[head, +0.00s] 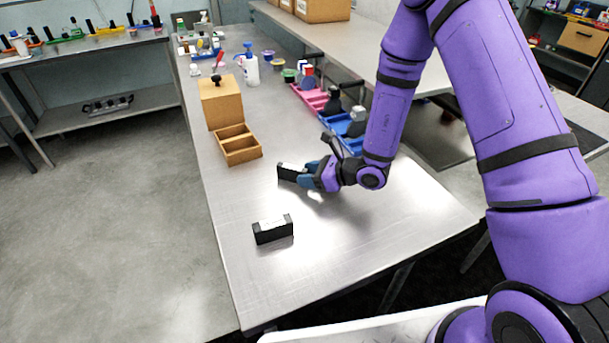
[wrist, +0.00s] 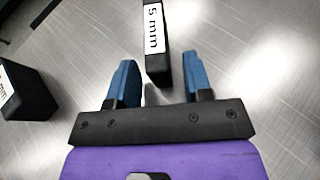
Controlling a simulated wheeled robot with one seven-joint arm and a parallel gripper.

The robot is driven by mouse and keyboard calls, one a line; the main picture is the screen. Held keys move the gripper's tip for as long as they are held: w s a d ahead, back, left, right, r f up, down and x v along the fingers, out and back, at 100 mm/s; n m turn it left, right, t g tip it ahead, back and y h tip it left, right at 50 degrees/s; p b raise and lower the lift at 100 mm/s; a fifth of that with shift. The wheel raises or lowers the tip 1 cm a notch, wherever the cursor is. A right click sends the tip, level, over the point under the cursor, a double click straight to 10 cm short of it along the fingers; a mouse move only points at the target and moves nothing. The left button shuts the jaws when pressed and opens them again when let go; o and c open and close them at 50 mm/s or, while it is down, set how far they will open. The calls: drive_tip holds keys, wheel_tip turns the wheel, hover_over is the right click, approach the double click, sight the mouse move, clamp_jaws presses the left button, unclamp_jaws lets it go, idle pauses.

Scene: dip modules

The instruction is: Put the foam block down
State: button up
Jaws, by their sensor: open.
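In the head view this block (head: 288,175) is right at my gripper's fingertips. My gripper (head: 304,177) is open and low over the table. In the wrist view the block's near end lies between the two blue fingers of my gripper (wrist: 160,68), with gaps on both sides. A second black block (head: 272,232) with a white label stands nearer the table's front. It also shows at the left of the wrist view (wrist: 28,92). Which one is foam I cannot tell.
A wooden box (head: 238,153) with compartments and a raised lid (head: 221,103) stands to the left. A blue rack (head: 346,130) and a pink rack (head: 310,96) stand behind my gripper. Bottles and cups are farther back. The table's front right (head: 390,225) is clear.

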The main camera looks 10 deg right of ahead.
drive_tip(key=v, duration=1)
drive_tip(key=shift+s+d+r, duration=0.1)
drive_tip(key=shift+s+d, duration=0.05)
drive_tip(key=s+r+n+g, duration=0.2)
drive_tip(key=s+r+n, duration=0.25)
drive_tip(key=r, duration=0.25)
drive_tip(key=s+r+n+g+h, duration=0.1)
drive_tip(key=s+r+n+g, duration=0.15)
drive_tip(key=r+n, duration=0.3)
drive_tip(key=s+r+n+g, duration=0.2)
drive_tip(key=s+r+n, duration=0.2)
drive_tip(key=r, duration=0.3)
drive_tip(key=s+d+r+n+t+h, duration=0.4)
drive_tip(key=s+d+r+n+h, duration=0.5)
drive_tip(key=s+d+r+h, duration=0.1)
drive_tip(key=s+d+r, duration=0.1)
drive_tip(key=s+r, duration=0.1)
drive_tip(key=s, duration=0.1)
drive_tip(key=shift+s+r+t, duration=0.3)
drive_tip(key=shift+s+t, duration=0.05)
drive_tip(key=shift+s, duration=0.05)
drive_tip(key=shift+o, duration=0.5)
drive_tip(key=shift+s+d+r+n+t+h, duration=0.3)
drive_tip(key=shift+d+r+n+h, duration=0.1)
drive_tip(key=shift+d, duration=0.15)
drive_tip(key=shift+a, duration=0.15)
